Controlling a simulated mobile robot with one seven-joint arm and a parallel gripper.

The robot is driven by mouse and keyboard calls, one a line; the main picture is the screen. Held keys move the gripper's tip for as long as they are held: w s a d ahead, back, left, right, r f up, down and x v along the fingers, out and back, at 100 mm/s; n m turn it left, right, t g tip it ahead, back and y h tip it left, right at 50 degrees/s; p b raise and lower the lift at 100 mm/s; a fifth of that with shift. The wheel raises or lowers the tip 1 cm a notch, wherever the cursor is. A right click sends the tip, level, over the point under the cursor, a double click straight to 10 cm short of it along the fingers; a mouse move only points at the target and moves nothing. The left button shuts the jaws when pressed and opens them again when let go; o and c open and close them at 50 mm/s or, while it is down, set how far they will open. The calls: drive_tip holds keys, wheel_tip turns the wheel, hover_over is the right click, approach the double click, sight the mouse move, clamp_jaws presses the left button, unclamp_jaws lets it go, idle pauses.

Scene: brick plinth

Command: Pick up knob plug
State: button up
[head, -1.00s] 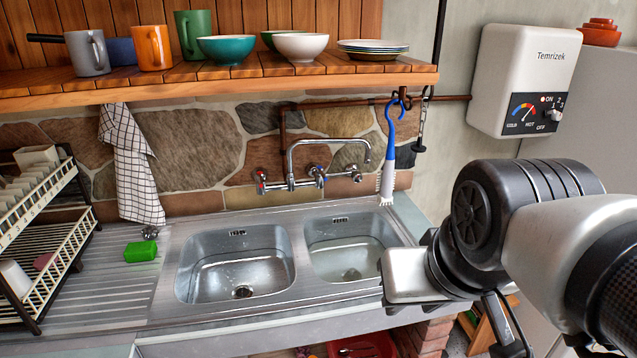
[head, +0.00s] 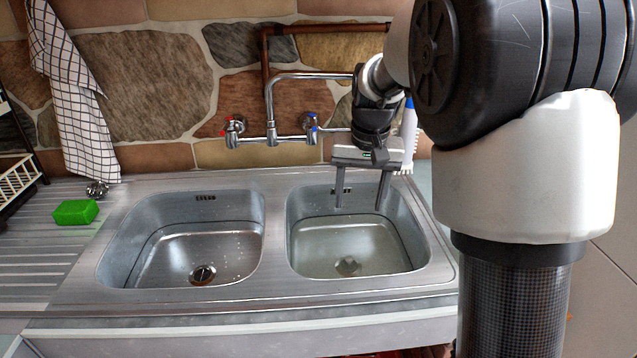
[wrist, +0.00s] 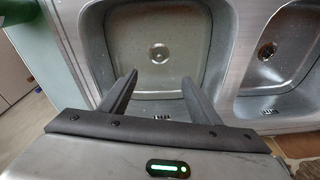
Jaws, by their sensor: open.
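What looks like the knob plug (head: 347,266) is a small grey metal piece at the drain of the right basin (head: 300,225). It also shows in the wrist view (wrist: 160,53), beyond the fingertips and roughly between them. Its shape is too small to make out clearly. My gripper (head: 360,205) hangs fingers down over the back part of the right basin. Its fingers are apart with nothing between them, as the wrist view (wrist: 159,75) also shows. They are above the plug and behind it, not touching it.
The faucet (head: 290,110) stands behind the basins, left of my gripper. A blue and white brush (head: 408,135) hangs close on its right. The left basin (head: 130,235) looks empty. A green sponge (head: 75,212) and a small metallic lump (head: 96,189) lie on the drainboard.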

drive_tip(key=b, duration=0.2)
approach(349, 258)
drive_tip(key=f+b, duration=0.1)
drive_tip(key=w+f+b, duration=0.1)
drive_tip(key=f, duration=0.1)
drive_tip(key=shift+d+f, duration=0.1)
drive_tip(key=shift+f, duration=0.15)
drive_tip(key=shift+w+f+b, duration=0.1)
drive_tip(key=shift+f+b, duration=0.55)
drive_tip(key=shift+f, duration=0.85)
drive_tip(key=shift+w+f+b, duration=0.15)
drive_tip(key=shift+f+b, duration=0.45)
drive_tip(key=shift+f, duration=0.9)
drive_tip(key=c, duration=1.1)
